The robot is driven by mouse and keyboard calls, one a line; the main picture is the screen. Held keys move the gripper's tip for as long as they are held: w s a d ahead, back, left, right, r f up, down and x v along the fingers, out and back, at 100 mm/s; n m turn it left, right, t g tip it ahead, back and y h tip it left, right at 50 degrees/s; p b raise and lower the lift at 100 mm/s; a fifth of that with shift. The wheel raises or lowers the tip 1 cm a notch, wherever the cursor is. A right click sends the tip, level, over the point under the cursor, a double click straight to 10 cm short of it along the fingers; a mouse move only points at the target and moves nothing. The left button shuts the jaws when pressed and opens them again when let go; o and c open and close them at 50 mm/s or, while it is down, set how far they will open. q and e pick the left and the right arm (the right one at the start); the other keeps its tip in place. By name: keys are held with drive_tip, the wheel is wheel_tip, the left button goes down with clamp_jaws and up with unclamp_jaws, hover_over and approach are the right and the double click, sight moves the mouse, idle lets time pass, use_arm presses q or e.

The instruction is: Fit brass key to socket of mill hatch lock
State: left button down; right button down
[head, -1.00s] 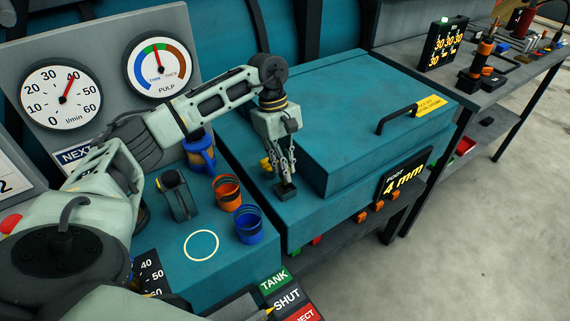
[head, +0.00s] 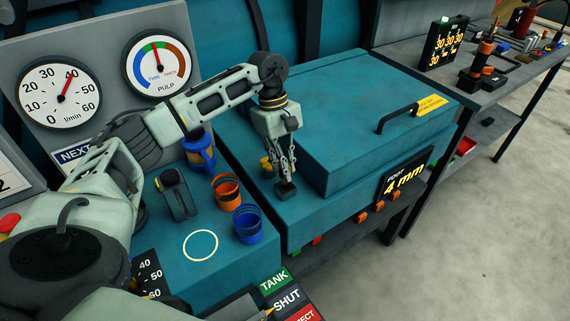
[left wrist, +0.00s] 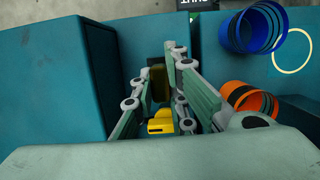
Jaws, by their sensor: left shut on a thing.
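My left gripper (head: 284,178) points down over the teal deck left of the raised hatch lid and is shut on a small brass-brown piece (left wrist: 158,82), which looks like the brass key. It is mostly hidden by the fingers. A small dark block (head: 286,190) is at the fingertips, probably the lock socket. I cannot tell whether the key is in it or only above it. A yellow piece (head: 266,163) is just left of the fingers and also shows in the left wrist view (left wrist: 160,126). My right gripper is not in view.
An orange cup (head: 228,192), a blue cup (head: 249,225) and a dark upright holder (head: 178,196) stand on the left. The teal lid (head: 350,105) with a black handle (head: 397,118) rises close right of the gripper. Gauges stand behind left.

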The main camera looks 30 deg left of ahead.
use_arm(q)
drive_tip(key=shift+f+b, duration=0.55)
drive_tip(key=shift+f, duration=0.15)
drive_tip(key=shift+f+b, duration=1.1)
drive_tip(key=shift+f, duration=0.25)
drive_tip(key=c, duration=1.7)
unclamp_jaws()
drive_tip(key=shift+o, duration=0.2)
drive_tip(key=v, duration=1.2)
